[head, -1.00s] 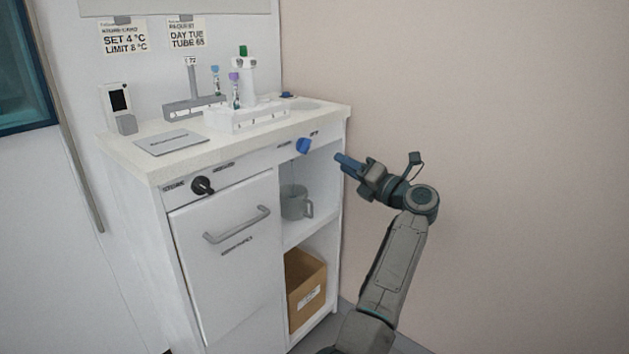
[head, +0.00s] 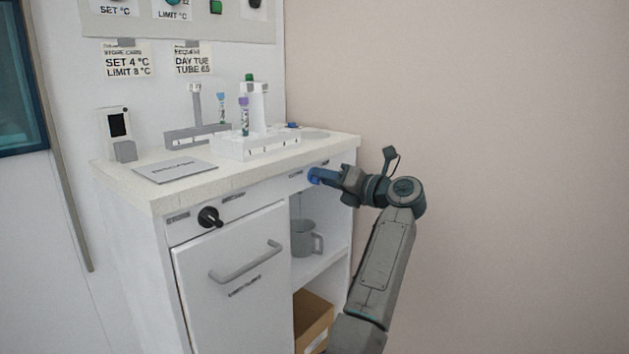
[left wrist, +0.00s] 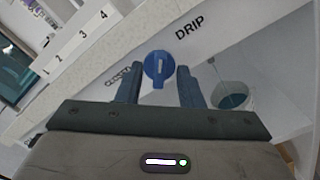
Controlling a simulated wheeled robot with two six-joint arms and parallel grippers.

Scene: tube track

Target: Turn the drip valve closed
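The drip valve is a blue knob (left wrist: 158,67) with a pale mark on its face, on the white front panel below the worktop. The word DRIP is printed beside it in the left wrist view. My left gripper (left wrist: 160,84) is open, its two fingers on either side of the knob with gaps visible between. I cannot tell whether either finger touches it. In the head view the knob (head: 314,175) shows at the tips of my left gripper (head: 328,179), which partly hides it. My right gripper is not in view.
A grey mug (head: 304,240) stands on the open shelf below the valve, and a cardboard box (head: 313,318) is lower down. A black knob (head: 209,216) is farther left on the front. A white tube rack (head: 255,143) stands on the worktop. The wall at right is bare.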

